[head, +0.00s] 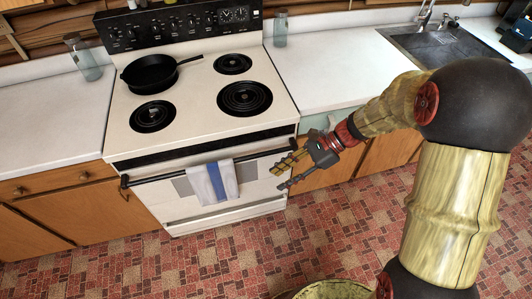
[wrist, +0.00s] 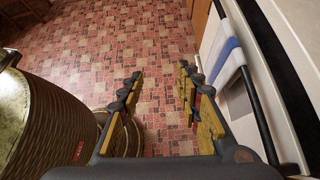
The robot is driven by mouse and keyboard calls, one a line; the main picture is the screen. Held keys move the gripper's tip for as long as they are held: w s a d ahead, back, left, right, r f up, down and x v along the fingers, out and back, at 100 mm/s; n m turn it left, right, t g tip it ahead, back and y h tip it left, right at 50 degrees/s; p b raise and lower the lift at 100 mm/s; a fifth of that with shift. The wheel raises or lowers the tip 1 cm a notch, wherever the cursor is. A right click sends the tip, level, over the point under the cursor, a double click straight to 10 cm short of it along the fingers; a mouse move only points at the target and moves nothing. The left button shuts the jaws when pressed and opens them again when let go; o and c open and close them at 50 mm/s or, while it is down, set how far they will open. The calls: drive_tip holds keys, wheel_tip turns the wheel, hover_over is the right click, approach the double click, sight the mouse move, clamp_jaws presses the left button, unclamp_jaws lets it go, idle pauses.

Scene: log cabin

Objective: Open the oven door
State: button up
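The oven is the lower part of a white stove, and its oven door (head: 255,179) looks shut in the head view. A black bar handle (head: 262,155) runs across the top of the door, with a white and blue towel (head: 212,182) hanging over it. My gripper (head: 282,176) is in front of the right part of the door, just below the handle's right end. In the wrist view my gripper (wrist: 160,85) is open, with nothing between its fingers. There the handle (wrist: 259,100) and towel (wrist: 226,52) are to the right of the fingers, apart from them.
A black skillet (head: 152,72) sits on the back left burner. White counters (head: 330,68) with wooden cabinets flank the stove. The red patterned floor (head: 240,238) in front of the oven is clear near the door.

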drive_tip(key=w+a+f+m+t+y, duration=0.3)
drive_tip(key=w+f+m+y, duration=0.3)
drive_tip(key=w+f+m, duration=0.35)
drive_tip(key=m+t+y+p, duration=0.1)
drive_tip(key=m+t+p, duration=0.1)
drive_tip(key=m+t, duration=1)
approach(266, 154)
drive_tip(key=w+a+m+g, duration=0.2)
drive_tip(key=w+m+g, duration=0.1)
drive_tip(key=x, duration=0.2)
drive_tip(key=b+x, duration=0.1)
drive_tip(key=x, duration=0.1)
drive_tip(key=r+x, duration=0.1)
drive_tip(key=x, duration=0.1)
drive_tip(key=shift+w+a+b, duration=0.2)
drive_tip(key=shift+a+b, duration=0.1)
drive_tip(key=shift+b, duration=0.05)
clamp_jaws()
